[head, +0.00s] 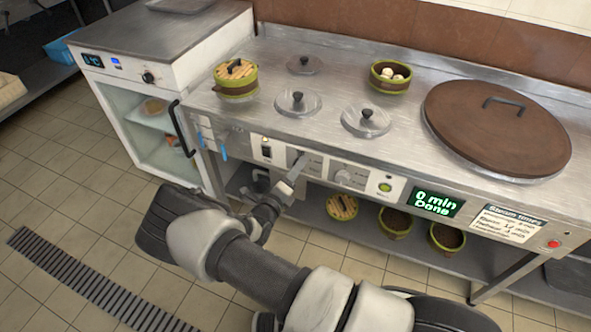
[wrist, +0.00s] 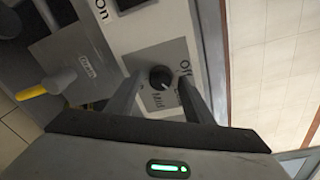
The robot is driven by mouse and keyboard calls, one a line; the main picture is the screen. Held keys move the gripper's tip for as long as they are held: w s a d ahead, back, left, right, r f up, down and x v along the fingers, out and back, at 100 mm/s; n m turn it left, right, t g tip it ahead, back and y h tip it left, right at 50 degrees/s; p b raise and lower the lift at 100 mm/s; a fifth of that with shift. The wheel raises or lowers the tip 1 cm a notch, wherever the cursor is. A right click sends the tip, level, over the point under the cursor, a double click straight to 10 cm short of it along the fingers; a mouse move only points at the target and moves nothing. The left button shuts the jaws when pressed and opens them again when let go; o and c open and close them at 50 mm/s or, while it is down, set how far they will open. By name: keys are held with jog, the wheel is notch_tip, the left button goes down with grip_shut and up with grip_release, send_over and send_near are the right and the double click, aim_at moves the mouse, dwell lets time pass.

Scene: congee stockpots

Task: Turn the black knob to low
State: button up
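The black knob (wrist: 160,77) sits on a pale control plate in the wrist view, with the words "Off" and "Mid" readable beside it. More lettering is partly covered by a finger. I cannot make out clearly where the knob points. My gripper (wrist: 158,80) is open, with one finger on each side of the knob and a visible gap to each. In the head view my gripper (head: 298,166) reaches the front panel of the steel counter (head: 330,150) and hides the knob there.
A green display (head: 437,203) reads "0 min Done". A switch (head: 266,149) is to the left. A yellow-tipped lever (wrist: 45,88) shows in the wrist view. Steamer baskets (head: 395,222) stand on the lower shelf.

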jog(key=p+v, duration=0.2)
jog(key=v, duration=1.5)
jog(key=shift+s+p, duration=0.2)
jog(key=shift+p, duration=0.1)
jog(key=shift+r, duration=0.1)
jog(key=s+d+r+m+g, duration=0.3)
jog(key=d+r+m+g, duration=0.55)
jog(key=r+m, duration=0.6)
jog(key=s+d+r+m+g, duration=0.3)
jog(key=d+r+m+g, duration=0.3)
jog(key=d+r+m, duration=0.85)
jog(key=s+r+m+t+y, duration=0.6)
jog(key=s+r+m, duration=0.4)
jog(key=m, duration=0.5)
notch_tip(320, 180, up, 21)
jog(key=g+p, duration=0.1)
jog(key=p, duration=1.9)
jog(key=shift+w+d+r+y, duration=0.15)
jog(key=shift+w+d+y, duration=0.1)
jog(key=shift+w+y, duration=0.05)
